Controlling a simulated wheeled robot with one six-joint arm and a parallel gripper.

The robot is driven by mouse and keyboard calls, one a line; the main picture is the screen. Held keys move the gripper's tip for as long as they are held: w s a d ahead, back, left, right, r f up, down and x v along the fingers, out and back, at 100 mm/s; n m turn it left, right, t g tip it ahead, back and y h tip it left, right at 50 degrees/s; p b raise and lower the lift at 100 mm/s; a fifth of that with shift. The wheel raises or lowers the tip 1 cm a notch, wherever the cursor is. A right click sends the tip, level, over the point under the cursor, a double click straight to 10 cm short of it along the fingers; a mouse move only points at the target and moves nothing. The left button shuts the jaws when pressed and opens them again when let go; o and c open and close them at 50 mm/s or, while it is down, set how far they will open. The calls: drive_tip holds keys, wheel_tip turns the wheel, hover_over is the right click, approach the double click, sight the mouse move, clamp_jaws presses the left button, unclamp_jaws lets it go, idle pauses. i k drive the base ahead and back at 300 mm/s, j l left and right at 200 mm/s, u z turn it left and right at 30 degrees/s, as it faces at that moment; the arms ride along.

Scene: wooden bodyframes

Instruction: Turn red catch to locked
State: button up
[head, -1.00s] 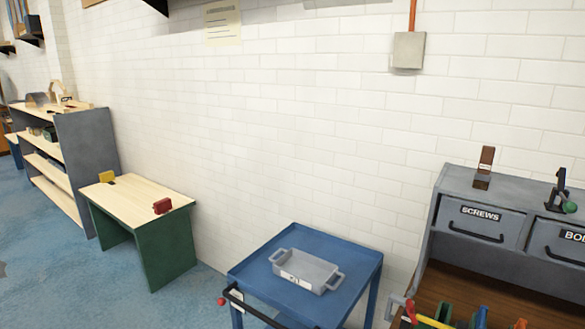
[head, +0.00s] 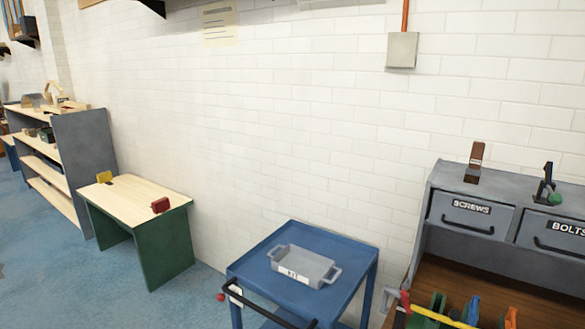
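A small red block-like piece (head: 160,205) sits on the pale top near the front right of a green-sided bench (head: 135,193). It may be the red catch, but it is too small for me to tell how it is turned. A yellow piece (head: 104,177) sits on the same bench toward the back left. No label saying locked is readable. My gripper does not show in this view.
A blue cart (head: 255,262) with a grey tray (head: 325,271) stands in the middle front. A grey drawer unit (head: 500,187) with small fixtures on top is at right. Shelves (head: 90,150) stand at far left. Blue floor (head: 50,270) is open before the green bench.

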sight(405, 299)
drive_tip(key=i+l+z, duration=0.1)
drive_tip(key=i+z, duration=0.15)
drive_tip(key=i, duration=0.2)
drive_tip(key=i+z, duration=0.25)
drive_tip(key=i, duration=0.15)
